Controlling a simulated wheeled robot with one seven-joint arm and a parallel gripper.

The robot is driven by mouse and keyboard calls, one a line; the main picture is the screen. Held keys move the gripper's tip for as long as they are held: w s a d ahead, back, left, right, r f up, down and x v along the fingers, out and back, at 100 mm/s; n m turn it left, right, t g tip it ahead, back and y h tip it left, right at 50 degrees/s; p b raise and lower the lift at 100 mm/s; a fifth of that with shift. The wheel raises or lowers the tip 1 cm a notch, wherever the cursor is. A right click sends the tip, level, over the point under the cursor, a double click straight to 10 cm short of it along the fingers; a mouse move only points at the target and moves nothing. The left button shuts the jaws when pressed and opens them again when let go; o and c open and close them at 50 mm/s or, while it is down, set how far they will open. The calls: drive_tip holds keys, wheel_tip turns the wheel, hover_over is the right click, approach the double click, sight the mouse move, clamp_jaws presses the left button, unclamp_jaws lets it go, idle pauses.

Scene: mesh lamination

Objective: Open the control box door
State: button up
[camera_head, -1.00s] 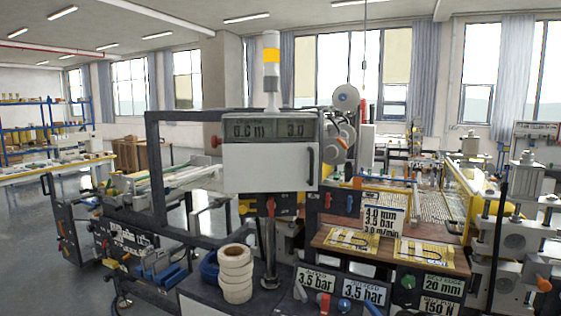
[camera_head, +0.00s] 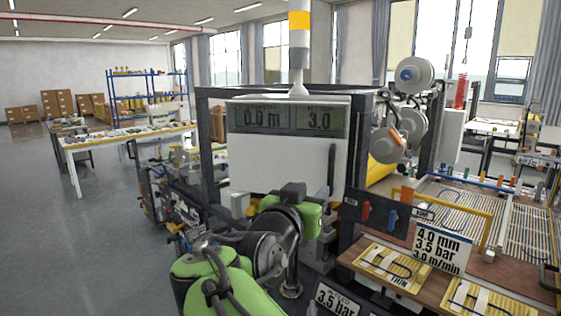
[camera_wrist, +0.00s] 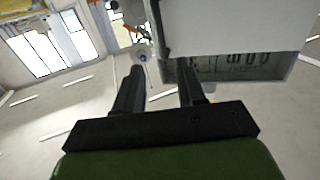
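The white control box (camera_head: 285,135) stands on a post in the middle of the head view, with a display strip reading 0.0 m and 3.0 along its top. Its white door (camera_head: 275,165) looks closed, with a dark upright handle (camera_head: 332,170) near its right edge. In the wrist view, which is upside down, the box (camera_wrist: 235,22) fills the upper right and the handle (camera_wrist: 158,30) shows as a dark bar. My gripper (camera_wrist: 160,66) is open and empty, its fingers apart. The handle appears in line with the finger gap; contact cannot be told. In the head view my arm covers the fingers.
A dark frame (camera_head: 212,92) stands behind the box, and a yellow beacon (camera_head: 299,30) rises above it. White rolls (camera_head: 412,75) stand to the right. A wooden worktop (camera_head: 385,285) with sample cards lies at lower right. Open floor (camera_head: 80,245) lies at left.

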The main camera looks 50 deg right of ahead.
sight(330, 170)
drive_tip(key=w+d+p, duration=0.1)
drive_tip(key=d, duration=0.4)
drive_tip(key=d+p, duration=0.1)
drive_tip(key=d, duration=0.4)
drive_tip(key=w+d+p, duration=0.1)
drive_tip(key=d+p, duration=0.1)
drive_tip(key=d, duration=0.3)
drive_tip(key=shift+w+r, duration=0.1)
drive_tip(key=shift+w, duration=0.2)
drive_tip(key=shift+a, duration=0.1)
drive_tip(key=shift+a, duration=0.1)
clamp_jaws()
